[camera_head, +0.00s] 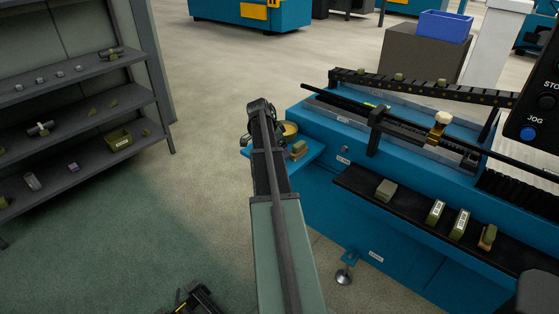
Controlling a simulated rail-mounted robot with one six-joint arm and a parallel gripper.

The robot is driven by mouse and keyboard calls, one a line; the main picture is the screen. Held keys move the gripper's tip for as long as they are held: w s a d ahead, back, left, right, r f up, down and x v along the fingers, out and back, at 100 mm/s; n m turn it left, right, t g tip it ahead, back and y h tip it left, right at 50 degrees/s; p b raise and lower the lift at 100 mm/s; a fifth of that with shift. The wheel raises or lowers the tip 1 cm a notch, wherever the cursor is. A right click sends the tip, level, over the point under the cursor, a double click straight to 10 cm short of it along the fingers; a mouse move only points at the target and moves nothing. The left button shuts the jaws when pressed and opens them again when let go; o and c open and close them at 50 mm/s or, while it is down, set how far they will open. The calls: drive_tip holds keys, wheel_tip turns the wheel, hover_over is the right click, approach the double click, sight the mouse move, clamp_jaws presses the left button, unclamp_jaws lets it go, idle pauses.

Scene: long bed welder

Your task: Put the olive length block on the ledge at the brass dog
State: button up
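A black ledge (410,213) runs along the front of the blue machine. On it stand a plain olive block (386,190), an olive block with a white label (435,212), another labelled one (460,224) and an olive and tan piece (487,237) at the right. The brass dog (436,134), with a pale knob, sits on the rail above the ledge's right half. Olive and tan blocks (298,150) lie on the blue side shelf. I cannot tell which block is the length block. My gripper (252,132) is at the arm's far end, left of that shelf; its fingers are hidden.
A yellowish round tin (289,129) sits on the side shelf (312,153) near my arm's end. A grey rack (85,155) with small parts stands at the left. A control panel (540,105) stands at the right.

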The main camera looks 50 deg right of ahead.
drive_tip(key=b+x, duration=0.1)
drive_tip(key=x, duration=0.1)
drive_tip(key=shift+f, duration=0.35)
drive_tip(key=shift+r+p, duration=0.25)
drive_tip(key=shift+p, duration=0.05)
drive_tip(key=shift+c, duration=0.2)
drive_tip(key=c, duration=1.2)
drive_tip(key=shift+r, duration=0.1)
wheel_tip(320, 180, up, 20)
drive_tip(key=p, duration=2)
